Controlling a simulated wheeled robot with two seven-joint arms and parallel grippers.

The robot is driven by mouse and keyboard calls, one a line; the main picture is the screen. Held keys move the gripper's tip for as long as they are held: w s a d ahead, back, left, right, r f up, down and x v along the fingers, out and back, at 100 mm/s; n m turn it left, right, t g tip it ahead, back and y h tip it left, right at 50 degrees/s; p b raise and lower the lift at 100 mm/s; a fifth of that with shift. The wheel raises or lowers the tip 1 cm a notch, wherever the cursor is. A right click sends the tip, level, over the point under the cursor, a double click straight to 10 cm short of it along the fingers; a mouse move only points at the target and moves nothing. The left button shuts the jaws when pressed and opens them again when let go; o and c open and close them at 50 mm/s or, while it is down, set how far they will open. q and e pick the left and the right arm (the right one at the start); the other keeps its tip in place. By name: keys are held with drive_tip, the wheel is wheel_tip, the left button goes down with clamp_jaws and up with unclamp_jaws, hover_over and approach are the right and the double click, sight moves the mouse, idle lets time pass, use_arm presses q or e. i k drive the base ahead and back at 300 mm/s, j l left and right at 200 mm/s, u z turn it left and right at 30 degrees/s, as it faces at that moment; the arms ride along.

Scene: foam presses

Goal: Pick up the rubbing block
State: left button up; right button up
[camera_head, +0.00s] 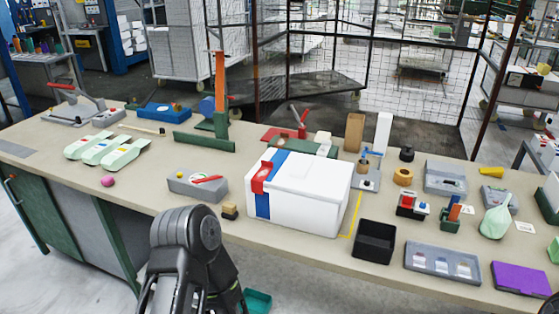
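A small block with a tan body and a dark part (230,211) sits near the front edge of the bench, left of the large white box; it may be the rubbing block, but it is too small to be sure. One of my dark arms rises at the bottom, just left of and in front of this block. No fingertips of either gripper can be made out. Nothing is seen touching the block.
The white box (315,190) with red and blue straps stands right of the block. A black bin (374,242) and grey tray (442,263) line the front right. Bare bench (150,190) lies left.

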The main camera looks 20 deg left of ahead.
sight(229, 212)
drive_tip(key=u, duration=1.05)
drive_tip(key=j+z, duration=0.1)
drive_tip(key=z, duration=0.3)
drive_tip(key=i+j+z, duration=0.1)
drive_tip(key=z, duration=0.35)
drive_tip(key=j+z, duration=0.2)
drive_tip(key=z, duration=0.2)
drive_tip(key=j+z, duration=0.15)
drive_tip(key=z, duration=0.25)
drive_tip(key=k+j+z, duration=0.15)
drive_tip(key=j, duration=0.3)
drive_tip(key=j+z, duration=0.2)
drive_tip(key=j, duration=0.25)
drive_tip(key=k+j+z, duration=0.15)
drive_tip(key=j, duration=0.25)
drive_tip(key=k+j+z, duration=0.2)
drive_tip(key=j, duration=0.2)
